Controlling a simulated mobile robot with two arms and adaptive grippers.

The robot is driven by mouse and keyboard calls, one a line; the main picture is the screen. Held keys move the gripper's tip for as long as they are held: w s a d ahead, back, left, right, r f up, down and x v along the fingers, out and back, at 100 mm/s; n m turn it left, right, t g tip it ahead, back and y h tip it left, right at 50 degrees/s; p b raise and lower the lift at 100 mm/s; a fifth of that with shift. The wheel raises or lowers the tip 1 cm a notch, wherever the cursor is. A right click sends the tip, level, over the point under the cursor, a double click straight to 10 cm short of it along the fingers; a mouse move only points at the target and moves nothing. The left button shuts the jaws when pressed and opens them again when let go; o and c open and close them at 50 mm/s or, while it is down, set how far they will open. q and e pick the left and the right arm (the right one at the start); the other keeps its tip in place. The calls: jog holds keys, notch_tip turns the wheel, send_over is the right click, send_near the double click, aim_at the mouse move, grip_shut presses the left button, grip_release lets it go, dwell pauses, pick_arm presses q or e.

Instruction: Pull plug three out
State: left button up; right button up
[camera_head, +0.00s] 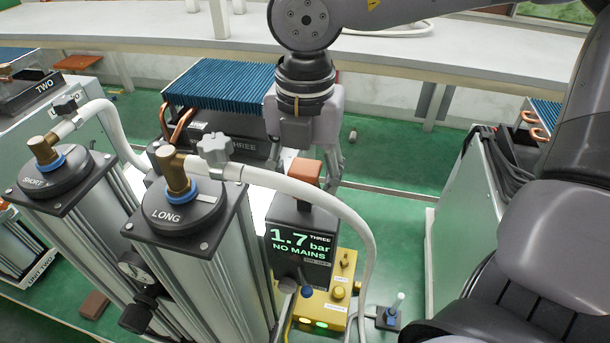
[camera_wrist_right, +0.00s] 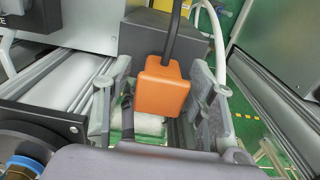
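An orange plug (camera_head: 305,170) shows at the top of the unit with the display marked THREE (camera_head: 302,240). The display reads 1.7 bar and NO MAINS. In the right wrist view the orange plug (camera_wrist_right: 162,88) has a dark cable rising from it and lies between my right gripper's fingers (camera_wrist_right: 158,108). The fingers stand apart, with gaps visible on both sides of the plug. In the head view my right gripper (camera_head: 332,165) points down just behind the plug. Whether the plug sits in a socket is hidden. My left gripper is not in view.
Two columns marked SHORT (camera_head: 58,180) and LONG (camera_head: 178,205) stand at left, with a pale hose (camera_head: 320,195) arching past the display. A yellow box (camera_head: 338,290) with knobs and lights is below. A blue finned block (camera_head: 225,84) is behind.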

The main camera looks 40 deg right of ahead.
notch_tip(320, 180, up, 12)
dwell(0.8)
